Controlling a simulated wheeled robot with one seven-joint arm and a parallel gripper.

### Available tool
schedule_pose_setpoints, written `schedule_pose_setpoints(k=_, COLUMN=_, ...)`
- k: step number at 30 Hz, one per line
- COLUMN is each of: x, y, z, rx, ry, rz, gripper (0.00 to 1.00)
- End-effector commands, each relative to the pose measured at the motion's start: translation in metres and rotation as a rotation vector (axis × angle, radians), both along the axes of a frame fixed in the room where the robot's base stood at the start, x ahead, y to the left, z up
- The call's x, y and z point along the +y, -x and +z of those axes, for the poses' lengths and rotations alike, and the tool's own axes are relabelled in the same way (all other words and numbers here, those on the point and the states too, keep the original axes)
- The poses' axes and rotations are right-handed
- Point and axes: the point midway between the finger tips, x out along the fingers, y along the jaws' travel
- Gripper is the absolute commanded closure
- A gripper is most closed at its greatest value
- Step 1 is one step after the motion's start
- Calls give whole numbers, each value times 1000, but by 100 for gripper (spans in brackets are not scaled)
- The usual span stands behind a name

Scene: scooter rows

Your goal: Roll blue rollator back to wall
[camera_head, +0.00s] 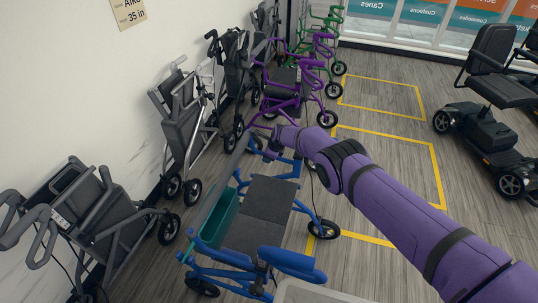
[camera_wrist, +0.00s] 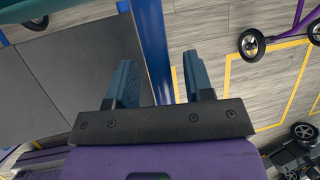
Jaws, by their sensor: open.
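The blue rollator (camera_head: 212,272) stands on the floor at the lower middle of the head view, with a dark grey seat, a green basket on its left side and black wheels. The white wall (camera_head: 70,80) is to its left, beyond a grey folded rollator. My gripper (camera_wrist: 158,72) is open in the wrist view, its two fingers on either side of a blue tube (camera_wrist: 154,45) of the rollator. I cannot tell whether they touch it. In the head view my arm reaches over the rollator's far side; the fingers cannot be made out there.
Grey folded rollators (camera_head: 185,130) line the wall. A purple rollator (camera_head: 284,98) stands just behind the blue one, with a green one (camera_head: 330,42) farther back. Yellow floor outlines (camera_head: 437,175) lie to the right on open floor. A black scooter (camera_head: 485,130) stands far right.

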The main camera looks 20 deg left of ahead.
Motion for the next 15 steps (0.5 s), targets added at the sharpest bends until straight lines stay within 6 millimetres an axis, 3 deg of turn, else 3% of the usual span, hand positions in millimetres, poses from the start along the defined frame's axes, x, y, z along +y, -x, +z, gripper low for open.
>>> schedule_pose_setpoints(k=15, x=-11, y=5, z=29, rx=1, ry=0, rz=-2, gripper=53)
